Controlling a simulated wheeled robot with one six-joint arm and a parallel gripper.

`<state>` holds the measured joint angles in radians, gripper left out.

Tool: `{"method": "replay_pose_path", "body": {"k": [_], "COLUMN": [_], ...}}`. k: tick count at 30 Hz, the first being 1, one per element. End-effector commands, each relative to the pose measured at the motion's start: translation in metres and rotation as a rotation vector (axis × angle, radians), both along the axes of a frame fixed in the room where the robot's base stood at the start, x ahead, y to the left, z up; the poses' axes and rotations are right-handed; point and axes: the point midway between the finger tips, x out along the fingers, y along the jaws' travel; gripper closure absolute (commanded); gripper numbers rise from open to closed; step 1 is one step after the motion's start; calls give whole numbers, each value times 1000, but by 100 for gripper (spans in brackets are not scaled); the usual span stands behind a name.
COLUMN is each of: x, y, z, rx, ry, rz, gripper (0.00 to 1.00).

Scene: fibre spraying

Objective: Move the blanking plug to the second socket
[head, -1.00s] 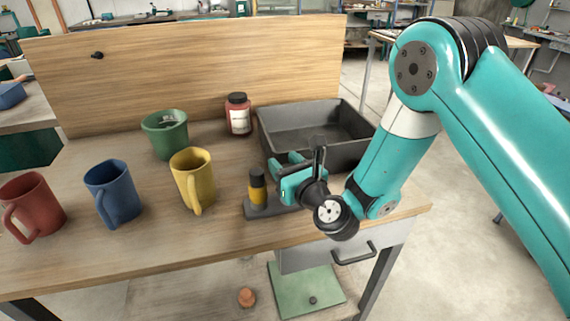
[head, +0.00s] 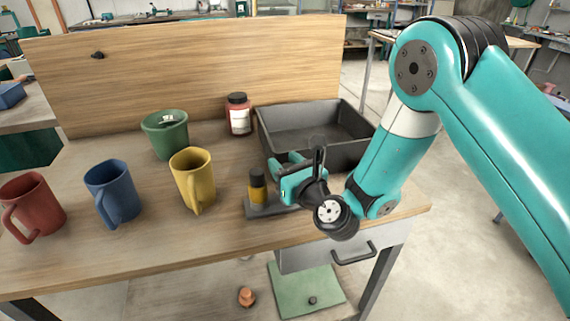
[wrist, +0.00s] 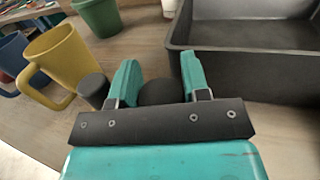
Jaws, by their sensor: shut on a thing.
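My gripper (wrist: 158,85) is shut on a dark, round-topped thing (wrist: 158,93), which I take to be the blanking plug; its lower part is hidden. In the head view my gripper (head: 283,170) is low over the right part of a dark base block (head: 262,213), and the held plug cannot be made out. A yellow cylinder with a black top (head: 258,188) stands upright on the left part of the block. Its dark top (wrist: 93,88) shows just left of the fingers in the wrist view. The sockets themselves are hidden.
A grey tray (head: 352,154) stands close behind and right of my gripper. A yellow mug (head: 191,176), a blue mug (head: 112,193), a red mug (head: 35,205), a green pot (head: 166,138) and a red jar (head: 238,114) stand on the table. The table's front edge is near.

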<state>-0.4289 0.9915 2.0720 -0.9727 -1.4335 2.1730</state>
Motion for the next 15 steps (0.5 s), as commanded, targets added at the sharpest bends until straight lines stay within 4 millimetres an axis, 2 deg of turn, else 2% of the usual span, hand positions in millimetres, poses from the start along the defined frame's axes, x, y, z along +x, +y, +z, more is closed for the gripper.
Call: {"method": "replay_pose_path", "body": {"k": [15], "x": [0], "y": [0], "z": [-12], "rx": [0], "ry": [0], "rz": [0], "gripper": [82]}}
